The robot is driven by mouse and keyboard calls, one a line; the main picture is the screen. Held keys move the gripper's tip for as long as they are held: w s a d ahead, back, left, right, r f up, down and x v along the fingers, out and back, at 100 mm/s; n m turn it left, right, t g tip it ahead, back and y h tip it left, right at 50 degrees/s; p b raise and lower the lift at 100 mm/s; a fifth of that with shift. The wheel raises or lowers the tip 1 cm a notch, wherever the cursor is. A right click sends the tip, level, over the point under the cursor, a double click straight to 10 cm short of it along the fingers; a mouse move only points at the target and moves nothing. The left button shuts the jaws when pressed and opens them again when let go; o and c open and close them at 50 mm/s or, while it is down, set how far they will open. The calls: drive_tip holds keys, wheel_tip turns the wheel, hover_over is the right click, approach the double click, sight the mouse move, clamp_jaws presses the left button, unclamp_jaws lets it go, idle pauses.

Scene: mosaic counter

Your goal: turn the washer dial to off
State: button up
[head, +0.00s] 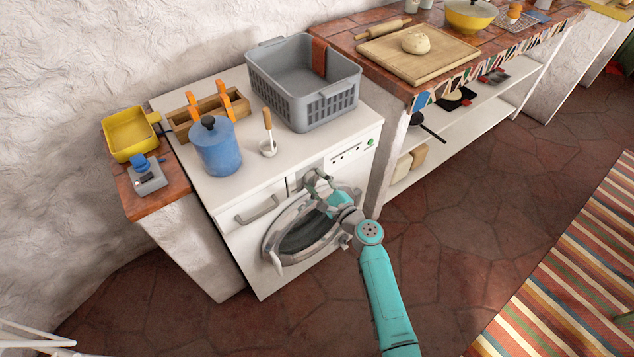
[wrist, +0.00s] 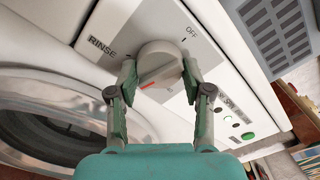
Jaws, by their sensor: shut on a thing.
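The washer dial (wrist: 160,58) is a round grey knob on the white control panel. A red mark shows on its lower edge in the wrist view, away from the OFF label (wrist: 192,31) at its upper right. The RINSE label (wrist: 102,47) is at its left. My gripper (wrist: 159,74) is shut on the dial, one finger on each side.
The washer's round glass door (head: 300,234) is below my gripper. A green button (wrist: 248,136) is on the panel.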

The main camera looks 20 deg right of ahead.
drive_tip(key=n, duration=0.5)
drive_tip(key=shift+n, duration=0.3)
drive_tip(key=n, duration=0.4)
drive_tip(key=shift+r, duration=0.1)
drive_tip(key=n, duration=1)
drive_tip(key=shift+a, duration=0.1)
drive_tip(key=n, duration=0.9)
drive_tip(key=shift+s+a, duration=0.1)
drive_tip(key=n, duration=0.9)
drive_tip(key=shift+n, duration=0.4)
